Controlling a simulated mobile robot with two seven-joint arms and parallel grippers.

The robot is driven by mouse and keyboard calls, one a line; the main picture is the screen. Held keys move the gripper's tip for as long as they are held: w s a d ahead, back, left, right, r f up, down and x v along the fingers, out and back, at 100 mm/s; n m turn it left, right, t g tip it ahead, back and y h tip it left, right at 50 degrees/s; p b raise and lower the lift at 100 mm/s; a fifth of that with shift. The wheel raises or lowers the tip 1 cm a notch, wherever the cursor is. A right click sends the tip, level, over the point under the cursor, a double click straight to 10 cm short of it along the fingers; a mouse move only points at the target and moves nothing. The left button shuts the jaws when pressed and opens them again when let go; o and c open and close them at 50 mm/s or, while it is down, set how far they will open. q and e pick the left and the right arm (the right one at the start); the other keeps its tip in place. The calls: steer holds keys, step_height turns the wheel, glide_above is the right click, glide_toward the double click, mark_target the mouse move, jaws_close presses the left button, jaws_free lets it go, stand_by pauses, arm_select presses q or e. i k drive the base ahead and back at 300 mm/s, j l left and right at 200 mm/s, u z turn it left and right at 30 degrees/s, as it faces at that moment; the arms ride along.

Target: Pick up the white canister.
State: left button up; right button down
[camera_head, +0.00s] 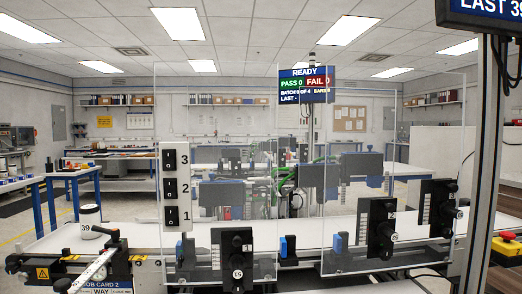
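A white canister (91,215) stands upright at the left end of the near conveyor, behind a black lever-like part (101,232) that hides some of its lower side. Its top rim looks grey. No gripper of mine shows in the head view, so nothing is seen touching the canister.
Clear upright panels (220,140) stand along the conveyor to the right of the canister. A switch box (171,187) numbered 1 to 3 is on the left panel. Black adjuster blocks (237,258) line the near edge. A red button (507,237) is at far right.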

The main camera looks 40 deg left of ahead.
mark_target(89, 214)
steer(key=u, duration=2.4)
